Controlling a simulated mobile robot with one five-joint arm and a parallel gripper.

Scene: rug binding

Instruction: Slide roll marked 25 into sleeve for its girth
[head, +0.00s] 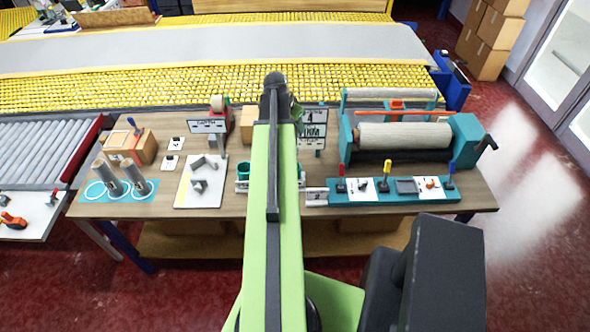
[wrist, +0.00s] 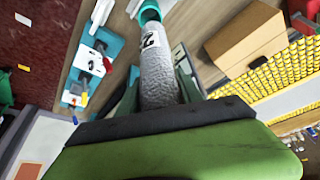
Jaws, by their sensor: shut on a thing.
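A speckled grey roll (wrist: 156,68) with a dark number on a white label is in my gripper (wrist: 158,92) in the wrist view. I can make out a 2; the rest of the number is not clear. My gripper is shut on the roll, with a finger on each side. The roll's far end meets a teal ring-shaped sleeve (wrist: 150,13); I cannot tell how far inside it is. In the head view, a teal sleeve (head: 243,170) shows left of my arm, which hides my gripper and the held roll.
Grey rolls (head: 108,175) stand on a teal pad at the table's left. A white board (head: 190,198) with grey pieces lies beside them. A teal roller machine (head: 467,132) and a tool rack (head: 385,197) fill the right. A cardboard box (wrist: 246,42) is right of the roll.

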